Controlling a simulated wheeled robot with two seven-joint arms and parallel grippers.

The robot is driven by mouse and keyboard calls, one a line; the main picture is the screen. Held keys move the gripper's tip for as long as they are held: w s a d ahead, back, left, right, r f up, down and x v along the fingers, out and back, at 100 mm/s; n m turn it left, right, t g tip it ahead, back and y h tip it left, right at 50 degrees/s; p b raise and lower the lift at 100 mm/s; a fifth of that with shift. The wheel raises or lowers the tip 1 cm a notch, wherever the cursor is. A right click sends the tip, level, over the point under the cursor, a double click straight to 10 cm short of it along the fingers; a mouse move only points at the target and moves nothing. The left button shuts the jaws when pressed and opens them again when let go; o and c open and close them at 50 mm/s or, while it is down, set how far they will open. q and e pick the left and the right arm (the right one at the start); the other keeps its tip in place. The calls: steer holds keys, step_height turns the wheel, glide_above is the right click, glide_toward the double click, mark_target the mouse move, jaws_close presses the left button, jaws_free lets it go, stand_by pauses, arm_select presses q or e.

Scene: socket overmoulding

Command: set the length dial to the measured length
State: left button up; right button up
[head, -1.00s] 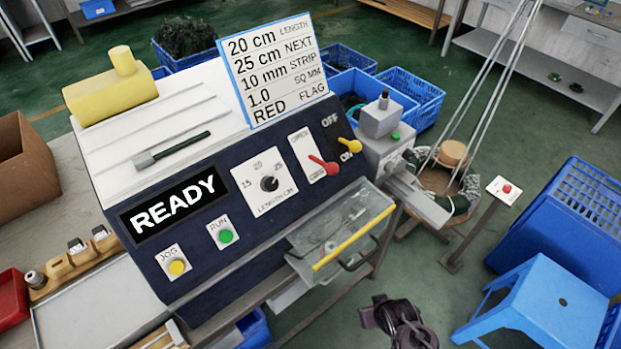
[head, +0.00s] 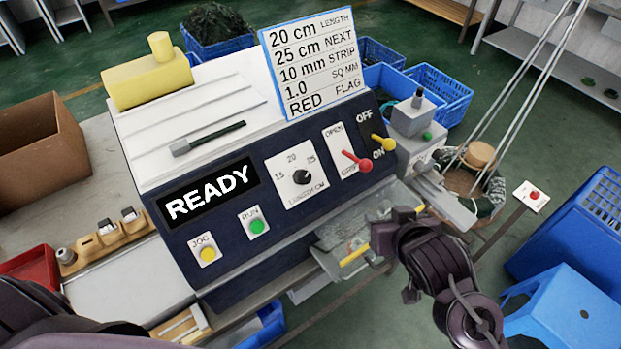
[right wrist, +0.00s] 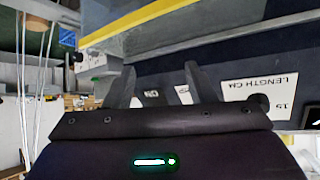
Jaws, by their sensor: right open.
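The length dial (head: 301,177) is a small black knob on a white plate marked 15, 20 and 25 on the machine's dark front panel. Its pointer is too small to read surely. The card (head: 313,62) on top reads 20 cm LENGTH, 25 cm NEXT. My right gripper (head: 388,226) is open and empty, right of and below the dial, by the clear guard with the yellow bar. In the right wrist view its two fingers stand apart (right wrist: 160,85), with the upside-down length plate (right wrist: 268,86) to the right. A dark part of my left arm shows at lower left; its fingers are not visible.
The READY display (head: 207,192), green RUN button (head: 257,226) and yellow JOG button (head: 208,253) are left of the dial. A red lever (head: 358,161) and yellow switch (head: 383,142) are close on its right. The yellow guard bar (head: 354,255) juts out below.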

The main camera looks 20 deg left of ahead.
steer(key=a+r+n+t+y, duration=0.1)
steer(key=a+r+n+y, duration=0.1)
steer(key=a+r, duration=0.3)
steer(key=n+y, duration=0.3)
steer(key=y, duration=0.1)
glide_toward(305, 179)
steer(key=w+a, duration=0.1)
steer(key=shift+g+h, duration=0.3)
steer(key=p+x, duration=0.1)
steer(key=x, duration=0.6)
steer(key=shift+w+a, duration=0.1)
steer(key=shift+a, duration=0.05)
steer(key=c, duration=1)
steer(key=shift+o, duration=0.2)
